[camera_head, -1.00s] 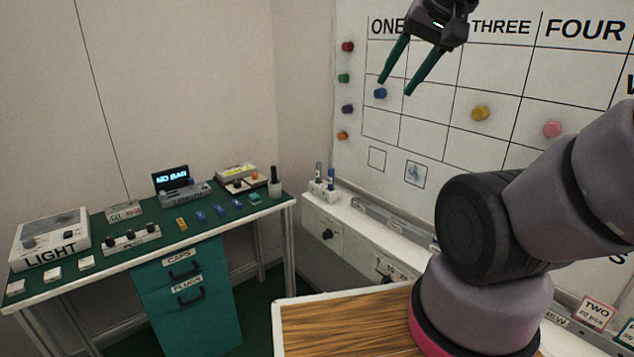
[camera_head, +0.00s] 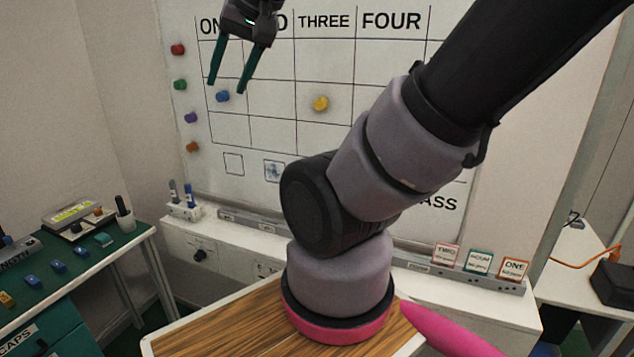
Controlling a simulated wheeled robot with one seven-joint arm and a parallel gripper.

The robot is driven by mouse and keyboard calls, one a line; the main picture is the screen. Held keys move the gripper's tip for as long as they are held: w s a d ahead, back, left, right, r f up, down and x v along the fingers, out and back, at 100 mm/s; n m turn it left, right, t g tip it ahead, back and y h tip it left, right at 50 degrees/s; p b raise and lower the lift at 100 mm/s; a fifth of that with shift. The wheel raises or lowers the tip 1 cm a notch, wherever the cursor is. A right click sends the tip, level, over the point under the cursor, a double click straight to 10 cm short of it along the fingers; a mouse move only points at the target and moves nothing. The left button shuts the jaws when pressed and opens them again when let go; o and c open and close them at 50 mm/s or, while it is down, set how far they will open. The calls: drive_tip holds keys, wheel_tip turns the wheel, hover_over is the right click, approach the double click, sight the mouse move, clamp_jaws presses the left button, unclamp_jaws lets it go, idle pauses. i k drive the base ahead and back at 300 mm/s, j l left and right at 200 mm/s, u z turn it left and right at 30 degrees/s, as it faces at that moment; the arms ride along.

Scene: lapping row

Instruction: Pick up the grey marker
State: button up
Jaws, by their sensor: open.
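A grey marker (camera_head: 173,191) stands upright in a small white holder (camera_head: 184,212) on the ledge below the whiteboard, left of centre.
The whiteboard (camera_head: 262,62) carries several round magnets. A green-topped desk (camera_head: 112,247) with devices and small blocks stands at left. Cards (camera_head: 479,264) stand on the ledge at right. A white table with a black box (camera_head: 614,282) and orange cable is far right.

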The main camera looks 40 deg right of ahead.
sight(172, 184)
drive_tip(key=i+j, duration=0.3)
drive_tip(key=i+j+z, duration=0.15)
drive_tip(key=i+j, duration=0.15)
drive_tip(key=j, duration=0.15)
drive_tip(key=i+j, duration=0.3)
drive_tip(key=i+j+z, duration=0.1)
drive_tip(key=i+j, duration=0.15)
drive_tip(key=j, duration=0.25)
